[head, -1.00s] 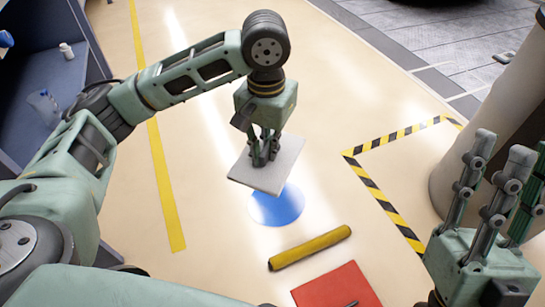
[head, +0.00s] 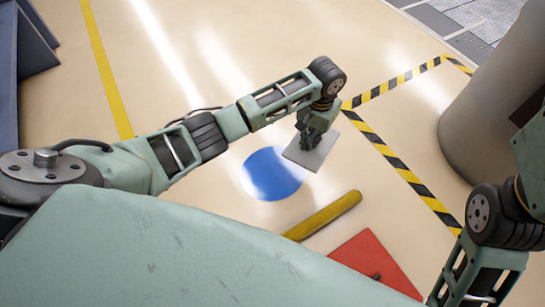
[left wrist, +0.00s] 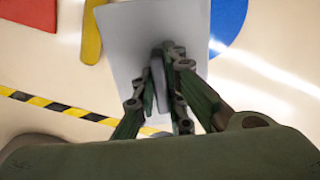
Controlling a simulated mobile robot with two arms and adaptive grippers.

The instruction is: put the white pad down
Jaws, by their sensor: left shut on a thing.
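The white pad (head: 318,157) is a thin, pale square plate. My left gripper (head: 309,144) is shut on it and holds it, slightly tilted in the head view. The pad overlaps the upper right edge of a flat blue disc (head: 268,178) on the floor; its height above the floor is hard to tell. In the left wrist view, the left gripper (left wrist: 162,60) grips the pad (left wrist: 125,35) near its middle, and the blue disc (left wrist: 228,22) shows partly behind it. My right gripper is out of view; only right arm links show.
A yellow bar (head: 325,215) and a red mat (head: 372,262) lie on the floor below the disc. Black-and-yellow tape (head: 395,160) runs at right, beside a thick beige column (head: 480,110). A blue shelf unit (head: 35,45) stands at far left. The floor left of the disc is clear.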

